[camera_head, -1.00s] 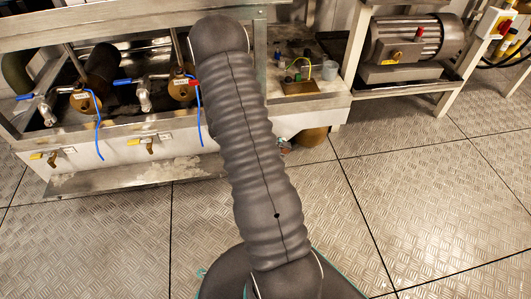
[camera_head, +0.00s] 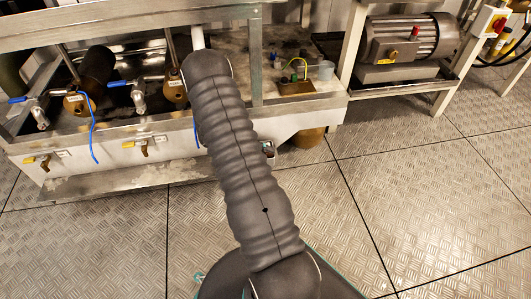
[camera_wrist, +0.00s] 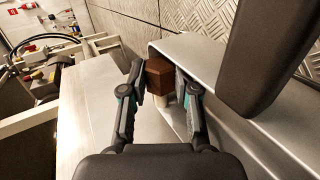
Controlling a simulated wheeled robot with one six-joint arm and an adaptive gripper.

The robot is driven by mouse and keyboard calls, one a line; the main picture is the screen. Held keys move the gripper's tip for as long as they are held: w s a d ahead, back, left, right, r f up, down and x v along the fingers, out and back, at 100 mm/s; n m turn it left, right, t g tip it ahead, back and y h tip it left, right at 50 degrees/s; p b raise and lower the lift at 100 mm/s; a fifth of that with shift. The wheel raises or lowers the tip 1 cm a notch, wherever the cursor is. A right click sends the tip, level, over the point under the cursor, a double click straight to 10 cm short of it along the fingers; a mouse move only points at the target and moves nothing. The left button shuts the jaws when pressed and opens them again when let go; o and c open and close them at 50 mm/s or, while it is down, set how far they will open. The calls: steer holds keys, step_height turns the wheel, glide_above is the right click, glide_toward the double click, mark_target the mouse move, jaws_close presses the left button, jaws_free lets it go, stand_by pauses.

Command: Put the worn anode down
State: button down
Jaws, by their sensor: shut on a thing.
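The worn anode (camera_wrist: 160,76) shows in the wrist view as a brown, block-like head with a short pale stub below it. My gripper (camera_wrist: 160,78) is shut on the brown head, one finger on each side. The anode is just above or at a bare steel surface with a raised grey edge; I cannot tell whether it touches. In the head view my arm covers the gripper and the anode.
A steel bench (camera_head: 85,154) holds brass-fitted cylinders with blue-handled valves (camera_head: 136,92). A small tray (camera_head: 295,87) and a clear cup (camera_head: 326,70) stand at its right. A motor pump (camera_head: 405,42) is on a rack further right. The plate floor is open in front.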

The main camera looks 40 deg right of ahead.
steer(key=shift+f, duration=0.4)
steer(key=shift+f, duration=0.2)
steer(key=c, duration=0.9)
jaws_free()
steer(key=shift+o, duration=0.2)
